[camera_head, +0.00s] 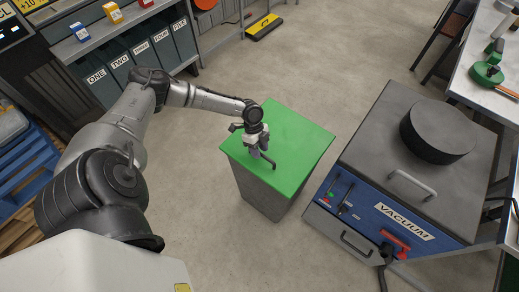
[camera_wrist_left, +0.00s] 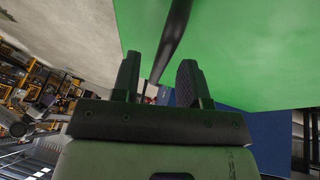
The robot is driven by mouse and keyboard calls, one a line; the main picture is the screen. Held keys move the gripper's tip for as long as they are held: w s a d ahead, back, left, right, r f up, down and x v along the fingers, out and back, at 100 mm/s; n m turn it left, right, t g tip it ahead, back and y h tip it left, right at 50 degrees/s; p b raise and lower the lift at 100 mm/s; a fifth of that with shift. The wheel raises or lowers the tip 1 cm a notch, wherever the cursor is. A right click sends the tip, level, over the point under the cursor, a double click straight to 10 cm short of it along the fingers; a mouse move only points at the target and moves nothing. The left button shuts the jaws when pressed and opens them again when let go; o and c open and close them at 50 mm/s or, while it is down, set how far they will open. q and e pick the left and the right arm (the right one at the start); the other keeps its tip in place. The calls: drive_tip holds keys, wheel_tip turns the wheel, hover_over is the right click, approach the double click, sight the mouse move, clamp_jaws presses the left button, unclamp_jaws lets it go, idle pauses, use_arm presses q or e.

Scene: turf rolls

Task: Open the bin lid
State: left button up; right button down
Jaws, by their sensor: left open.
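The bin (camera_head: 270,198) is a grey box with a flat green lid (camera_head: 305,135), standing on the floor at the middle of the head view. The lid lies shut on top. A dark bar handle (camera_head: 269,162) sits on the lid near its front edge. My left gripper (camera_head: 258,152) is over the lid at this handle. In the left wrist view my left gripper (camera_wrist_left: 160,80) is open, and the dark handle (camera_wrist_left: 174,38) runs up from between its two fingers, with the green lid (camera_wrist_left: 250,50) behind. I cannot tell whether the fingers touch the handle. My right gripper is out of view.
A blue and grey vacuum unit (camera_head: 380,205) with a black round cap (camera_head: 438,132) stands close to the bin's right. A shelf with numbered binders (camera_head: 140,55) is at the back left. A workbench (camera_head: 490,70) is at the right. Floor behind the bin is clear.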

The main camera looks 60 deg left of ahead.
use_arm(q)
clamp_jaws()
idle(0.4)
